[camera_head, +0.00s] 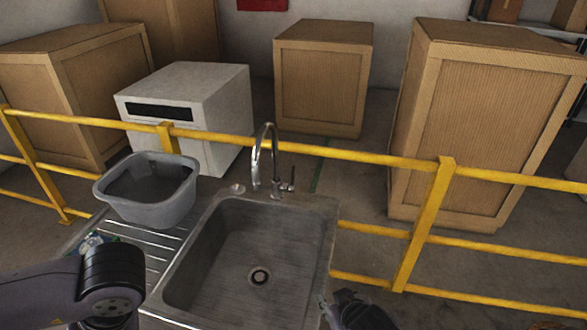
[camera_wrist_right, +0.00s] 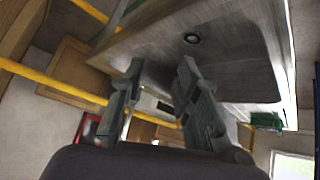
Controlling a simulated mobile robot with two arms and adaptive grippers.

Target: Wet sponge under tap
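The metal tap (camera_head: 265,155) arches over the back of the sink (camera_head: 235,250), with a small lever at its right. No water shows running from it. No sponge can be made out for sure. A small blue-green thing (camera_head: 92,241) lies at the left end of the drainboard, partly hidden by my left arm. A green thing (camera_wrist_right: 267,120) shows by the sink unit's edge in the right wrist view. My right gripper (camera_head: 338,302) is at the sink's front right corner. In the right wrist view its fingers (camera_wrist_right: 160,72) are apart and empty. My left gripper is out of view.
A grey plastic tub (camera_head: 148,188) stands on the back of the ribbed drainboard (camera_head: 150,238). A yellow railing (camera_head: 330,153) runs behind the sink. Wooden crates (camera_head: 323,85) and a white box-shaped appliance (camera_head: 190,108) stand beyond it. The basin is empty.

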